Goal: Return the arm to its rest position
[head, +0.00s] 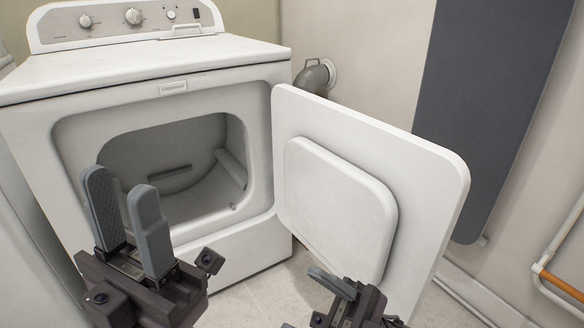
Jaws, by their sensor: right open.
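My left gripper (120,184) stands in front of the dryer's opening at the lower left, fingers pointing up. Its two grey fingers are apart with nothing between them. My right gripper (340,288) is at the bottom edge, in front of the lower part of the open dryer door. It is open; one finger shows clearly and the rest is partly cut off by the frame. The white dryer (190,75) has its door (430,175) swung open to the right. The visible part of the drum (165,150) looks empty. No towel is in view.
The open door stands close to my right gripper. A grey ironing-board-like panel (490,100) leans on the right wall, with a vent pipe (315,75) behind the door and wall pipes (553,270) at the far right. Some tiled floor (265,290) is clear between the grippers.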

